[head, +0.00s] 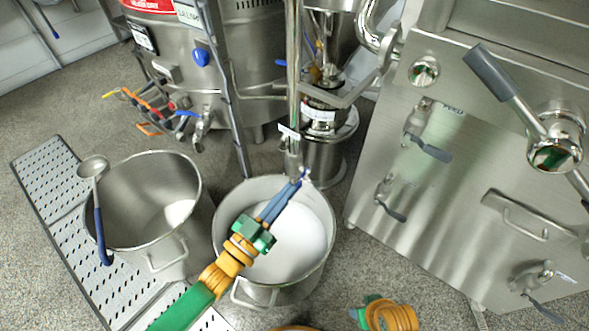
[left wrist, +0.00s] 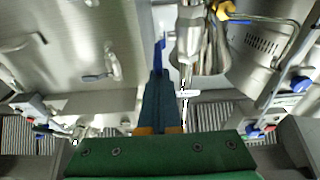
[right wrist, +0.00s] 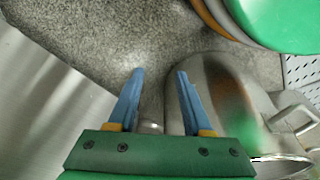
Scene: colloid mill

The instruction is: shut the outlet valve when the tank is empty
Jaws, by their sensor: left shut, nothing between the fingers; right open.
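The outlet pipe (head: 292,140) comes down, with a small white tag, over the right steel pot (head: 322,262), which holds white material. My left gripper (head: 300,182) is shut and empty, its tips close beside the pipe's lower end. In the left wrist view a small blue lever-like part (left wrist: 159,42) shows just past the shut fingers, beside the metal outlet fitting (left wrist: 190,45); I cannot tell whether they touch or how the valve is set. The tank's inside is not visible. My right gripper (right wrist: 158,75) is open and empty above the floor, beside a steel pot.
A second steel pot (head: 140,220) with a blue-handled ladle (head: 98,215) stands left on a perforated platform (head: 45,170). A steel cabinet with levers (head: 460,150) fills the right. A steel vessel with several valves (head: 205,60) stands behind. Floor between is clear.

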